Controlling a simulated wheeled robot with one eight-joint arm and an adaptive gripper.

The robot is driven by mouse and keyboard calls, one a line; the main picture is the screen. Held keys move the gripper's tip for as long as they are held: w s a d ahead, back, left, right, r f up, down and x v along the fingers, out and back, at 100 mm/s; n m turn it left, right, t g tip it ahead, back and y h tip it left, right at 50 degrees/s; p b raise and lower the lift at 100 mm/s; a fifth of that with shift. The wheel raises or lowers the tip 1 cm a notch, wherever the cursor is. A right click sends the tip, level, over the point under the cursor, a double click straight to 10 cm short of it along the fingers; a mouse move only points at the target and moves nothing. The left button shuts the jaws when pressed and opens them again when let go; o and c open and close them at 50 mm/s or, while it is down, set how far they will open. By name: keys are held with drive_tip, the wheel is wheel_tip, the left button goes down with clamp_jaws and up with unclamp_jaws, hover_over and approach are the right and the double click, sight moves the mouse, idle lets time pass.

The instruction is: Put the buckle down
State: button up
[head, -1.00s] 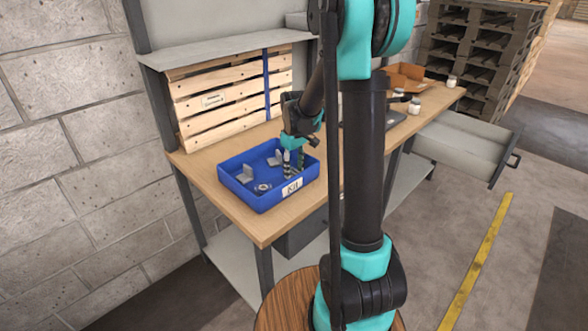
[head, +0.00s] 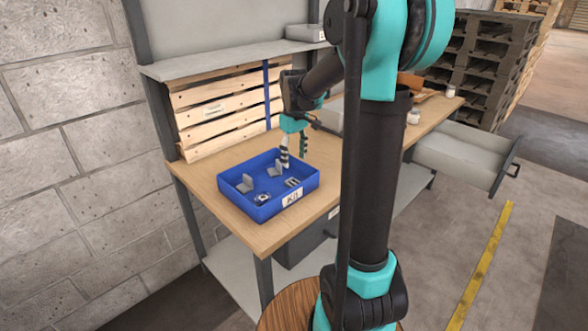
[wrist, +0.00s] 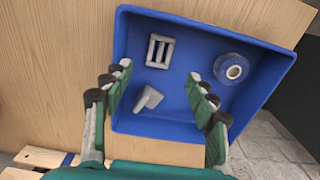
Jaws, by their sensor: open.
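The buckle (head: 293,182), a small grey slotted piece, lies on the floor of the blue kit box (head: 229,197) near its right front side. It also shows in the wrist view (wrist: 160,51), flat and apart from the walls. My gripper (head: 293,157) is open and empty above the back right part of the box. In the wrist view its fingers (wrist: 160,82) stand wide apart, with the buckle beyond the tips and touching neither finger.
Two grey angle brackets (head: 245,184) (head: 274,169) and a round piece with a hole (head: 262,198) share the box. The box sits on a wooden workbench (head: 265,232). A slatted wooden panel (head: 215,108) stands behind. An open drawer (head: 462,155) juts out at the right.

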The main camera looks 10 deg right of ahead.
drive_tip(key=s+d+f+m+t, duration=0.1)
drive_tip(key=s+f, duration=0.4)
drive_tip(key=s, duration=0.6)
drive_tip(key=s+d+f+m+t, duration=0.2)
drive_tip(key=s+f+m, duration=0.3)
drive_tip(key=s, duration=0.6)
drive_tip(key=shift+s+f+m+t, duration=0.3)
drive_tip(key=shift+s+m+t, duration=0.1)
drive_tip(key=shift+t, duration=0.2)
drive_tip(key=shift+d, duration=0.1)
